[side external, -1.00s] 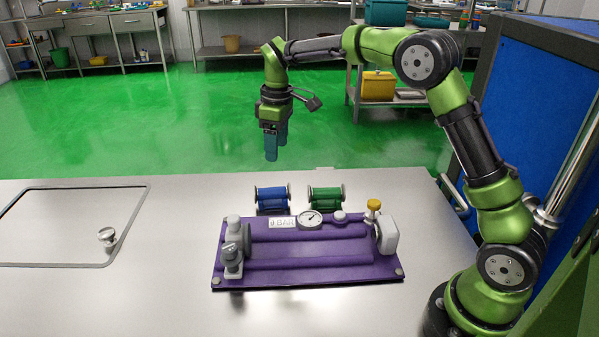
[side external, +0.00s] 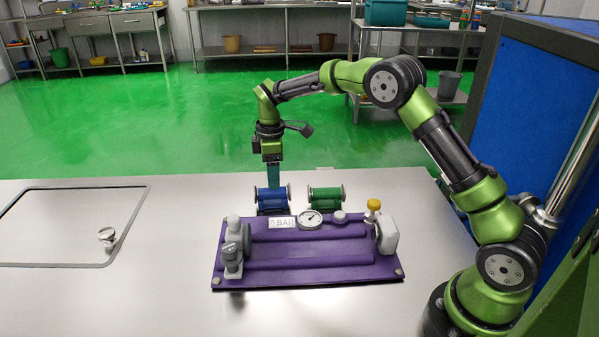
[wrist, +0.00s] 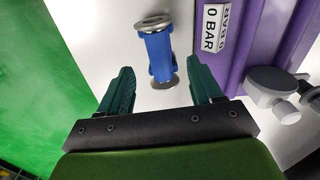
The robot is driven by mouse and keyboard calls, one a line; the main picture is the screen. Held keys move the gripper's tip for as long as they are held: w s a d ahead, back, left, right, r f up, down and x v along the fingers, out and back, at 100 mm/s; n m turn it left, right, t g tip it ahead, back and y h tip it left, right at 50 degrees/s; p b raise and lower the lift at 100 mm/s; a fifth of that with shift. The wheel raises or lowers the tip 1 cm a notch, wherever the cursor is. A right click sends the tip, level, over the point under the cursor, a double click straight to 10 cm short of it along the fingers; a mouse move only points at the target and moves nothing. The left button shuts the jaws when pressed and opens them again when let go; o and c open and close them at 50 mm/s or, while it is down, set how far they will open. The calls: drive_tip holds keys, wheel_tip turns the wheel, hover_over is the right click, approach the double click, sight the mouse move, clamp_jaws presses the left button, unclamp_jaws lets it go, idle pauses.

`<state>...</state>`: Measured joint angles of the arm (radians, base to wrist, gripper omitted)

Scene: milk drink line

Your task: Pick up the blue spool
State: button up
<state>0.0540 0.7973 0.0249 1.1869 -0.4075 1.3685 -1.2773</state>
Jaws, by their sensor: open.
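The blue spool (side external: 271,199) lies on the steel table, just behind the purple block, with metal flanges at its two ends. In the wrist view the blue spool (wrist: 159,52) shows ahead of and between my fingers, apart from both. My gripper (side external: 273,186) is above and at the back of the spool in the side view, pointing down. The side view does not show clearly how far the fingertips are from the spool.
A green spool (side external: 325,197) lies right of the blue one. The purple block (side external: 310,263) with gauge, valves and a "0 BAR" label (side external: 282,223) stands close in front. The table's back edge is near the spools. A framed panel (side external: 60,225) lies at left.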

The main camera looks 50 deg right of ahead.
sight(272, 195)
drive_tip(key=shift+w+a+f, duration=0.1)
drive_tip(key=shift+f, duration=1.35)
drive_tip(key=shift+w+f, duration=0.1)
drive_tip(key=shift+f, duration=1.35)
drive_tip(key=shift+f, duration=0.25)
drive_tip(key=shift+c, duration=0.5)
clamp_jaws()
